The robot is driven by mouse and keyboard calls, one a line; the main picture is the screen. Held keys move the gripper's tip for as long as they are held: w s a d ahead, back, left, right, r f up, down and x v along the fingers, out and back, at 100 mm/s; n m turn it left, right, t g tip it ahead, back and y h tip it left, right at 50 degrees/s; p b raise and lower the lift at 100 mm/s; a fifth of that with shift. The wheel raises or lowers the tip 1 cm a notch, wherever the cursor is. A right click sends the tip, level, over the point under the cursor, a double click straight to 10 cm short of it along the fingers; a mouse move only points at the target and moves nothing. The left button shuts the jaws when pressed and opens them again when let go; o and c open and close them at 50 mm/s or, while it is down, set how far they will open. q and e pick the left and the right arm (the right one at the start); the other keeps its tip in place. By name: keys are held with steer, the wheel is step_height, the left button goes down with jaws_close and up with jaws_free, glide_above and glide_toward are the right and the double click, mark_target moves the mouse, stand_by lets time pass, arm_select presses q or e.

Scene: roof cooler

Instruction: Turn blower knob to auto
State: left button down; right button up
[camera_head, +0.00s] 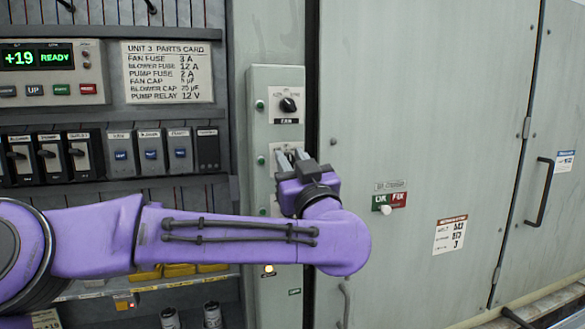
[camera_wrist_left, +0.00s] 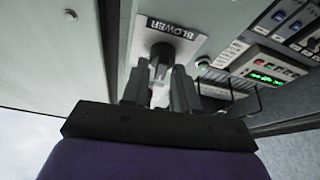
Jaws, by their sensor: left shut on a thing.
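The blower knob (camera_wrist_left: 162,54) is a dark knob on a white plate labelled BLOWER (camera_wrist_left: 190,42) in the left wrist view. My left gripper (camera_wrist_left: 160,85) has its two fingers at the knob and is shut on it. The knob's setting cannot be read. My right gripper does not show.
The fan knob (camera_head: 288,105) sits just above on the same strip. To the left are a display panel (camera_head: 45,58), a parts card (camera_head: 167,72) and breaker switches (camera_head: 48,153).

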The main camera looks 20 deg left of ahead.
arm_select(q)
steer(key=shift+f+n+g+y+b, duration=0.25)
steer(key=shift+n+y+b, duration=0.4)
steer(key=shift+n, duration=0.55)
steer(key=n+g+y+b, duration=0.1)
steer(key=n+b, duration=0.1)
steer(key=n, duration=0.1)
steer(key=shift+n+g, duration=0.3)
steer(key=shift+g, duration=0.05)
steer(key=shift+a+r+n+g+y+b, duration=0.1)
steer(key=shift+n+g+y+b, duration=0.15)
steer(key=shift+n+g, duration=0.65)
steer(key=shift+r+n+g+y+b, duration=0.1)
steer(key=shift+n+g+b, duration=0.2)
steer(key=shift+n, duration=1.2)
steer(key=c, duration=0.9)
jaws_free()
steer(key=shift+o, duration=0.2)
